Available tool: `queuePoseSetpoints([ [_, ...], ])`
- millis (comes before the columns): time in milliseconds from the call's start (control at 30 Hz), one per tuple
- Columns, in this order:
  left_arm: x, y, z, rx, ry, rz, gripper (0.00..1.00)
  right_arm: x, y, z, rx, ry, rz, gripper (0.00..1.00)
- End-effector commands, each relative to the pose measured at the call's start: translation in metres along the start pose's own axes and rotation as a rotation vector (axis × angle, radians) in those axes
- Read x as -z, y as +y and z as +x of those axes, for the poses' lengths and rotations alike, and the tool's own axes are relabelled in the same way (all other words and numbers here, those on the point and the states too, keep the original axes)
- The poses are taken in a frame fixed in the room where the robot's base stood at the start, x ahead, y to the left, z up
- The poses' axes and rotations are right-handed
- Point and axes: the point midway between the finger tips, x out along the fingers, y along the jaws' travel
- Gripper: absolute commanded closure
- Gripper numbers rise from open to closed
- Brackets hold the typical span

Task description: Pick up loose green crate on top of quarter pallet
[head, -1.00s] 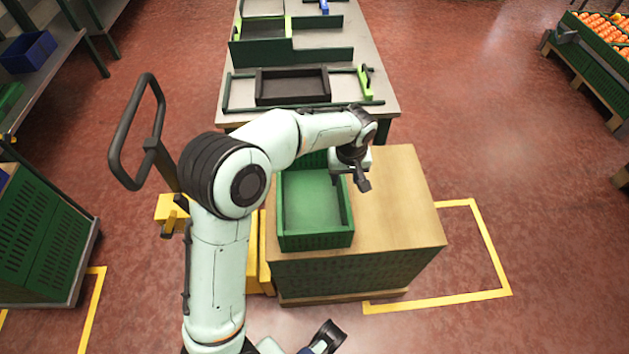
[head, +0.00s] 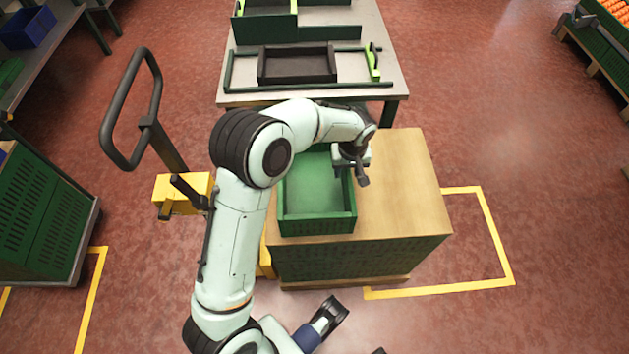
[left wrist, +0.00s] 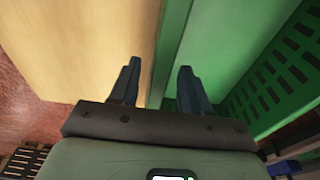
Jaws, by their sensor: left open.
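The green crate (head: 318,226) sits empty on the left part of the wooden top of the pallet stack (head: 405,185) in the head view. My left gripper (head: 358,178) is open at the crate's right side wall, pointing down. In the left wrist view the two fingers of the gripper (left wrist: 158,68) are apart, with the crate's side rim between them; the crate's inside (left wrist: 215,50) lies to the right and the wooden top (left wrist: 85,50) to the left. I cannot tell whether the fingers touch the wall. My arm hides the crate's far left corner.
A grey table (head: 385,75) with a dark tray (head: 297,78) stands behind the stack. A yellow pallet truck (head: 185,190) with a black handle is at the left. Green crates (head: 45,215) stand far left. Red floor at the right is clear, with a yellow outline.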

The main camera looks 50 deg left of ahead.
Motion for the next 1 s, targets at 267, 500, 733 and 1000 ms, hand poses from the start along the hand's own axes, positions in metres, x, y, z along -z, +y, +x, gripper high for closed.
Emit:
queuePoseSetpoints([
  [267,0.002,0.001,0.04,0.002,-0.001,-0.001,0.53,0.016,0.004,0.011,-0.003,0.045,0.004,0.57],
  [500,0.002,0.002,0.039,0.0,0.0,-0.001,0.63,0.017,0.004,0.01,-0.002,0.046,0.004,0.57],
  [733,0.003,0.002,0.038,0.0,0.001,0.0,1.0,0.016,0.004,0.01,-0.002,0.046,0.004,0.57],
  [1000,0.004,0.002,0.033,-0.001,0.002,0.0,1.0,0.015,0.004,0.009,-0.002,0.042,0.004,0.57],
])
